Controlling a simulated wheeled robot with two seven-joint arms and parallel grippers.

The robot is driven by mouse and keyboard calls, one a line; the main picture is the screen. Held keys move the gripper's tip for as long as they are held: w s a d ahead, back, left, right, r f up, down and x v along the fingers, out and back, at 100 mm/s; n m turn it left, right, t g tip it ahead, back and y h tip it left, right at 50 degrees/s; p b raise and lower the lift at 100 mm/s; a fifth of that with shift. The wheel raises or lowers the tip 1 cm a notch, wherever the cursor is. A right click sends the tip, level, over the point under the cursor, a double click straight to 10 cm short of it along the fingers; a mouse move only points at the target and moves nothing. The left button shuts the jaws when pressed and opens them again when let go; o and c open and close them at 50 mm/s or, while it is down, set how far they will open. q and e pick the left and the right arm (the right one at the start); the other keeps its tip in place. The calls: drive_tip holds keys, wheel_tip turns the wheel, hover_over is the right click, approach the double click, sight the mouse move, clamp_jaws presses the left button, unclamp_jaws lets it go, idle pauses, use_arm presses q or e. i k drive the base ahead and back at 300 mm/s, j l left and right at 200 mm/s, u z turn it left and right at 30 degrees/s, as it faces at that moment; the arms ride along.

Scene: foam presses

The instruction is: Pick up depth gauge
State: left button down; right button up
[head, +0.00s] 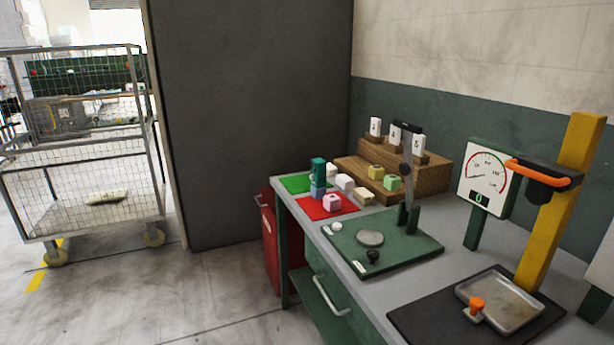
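A small dark-teal upright piece (318,168) stands at the far left of the workbench, above or on a blue block (318,193), between the green and red mats. It may be the depth gauge, but I cannot tell for sure. A dial display (485,178) with a needle and a small green readout stands on a green post at the right. A green base plate (410,257) carries a grey round disc (370,238) and an upright metal lever (408,158). Neither of my grippers is in view.
The grey bench (460,228) also holds a green mat (297,185), a red mat (312,209), pale and coloured blocks, and a wooden stepped stand (430,158). A yellow post (575,180) rises beside a metal tray (515,313). A wire cage trolley (85,150) stands left; floor before the bench is clear.

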sight(319, 166)
drive_tip(key=i+j+u, duration=0.3)
drive_tip(key=i, duration=0.25)
drive_tip(key=i+j+u, duration=0.15)
drive_tip(key=i+u, duration=0.15)
drive_tip(key=i, duration=0.25)
drive_tip(key=i+u, duration=0.25)
drive_tip(key=i, duration=0.3)
drive_tip(key=i+j+z, duration=0.1)
drive_tip(key=i+z, duration=0.15)
drive_tip(key=i, duration=0.15)
drive_tip(key=i+j+z, duration=0.2)
drive_tip(key=i, duration=0.25)
drive_tip(key=i+j+z, duration=0.25)
drive_tip(key=i, duration=0.15)
drive_tip(key=l, duration=0.1)
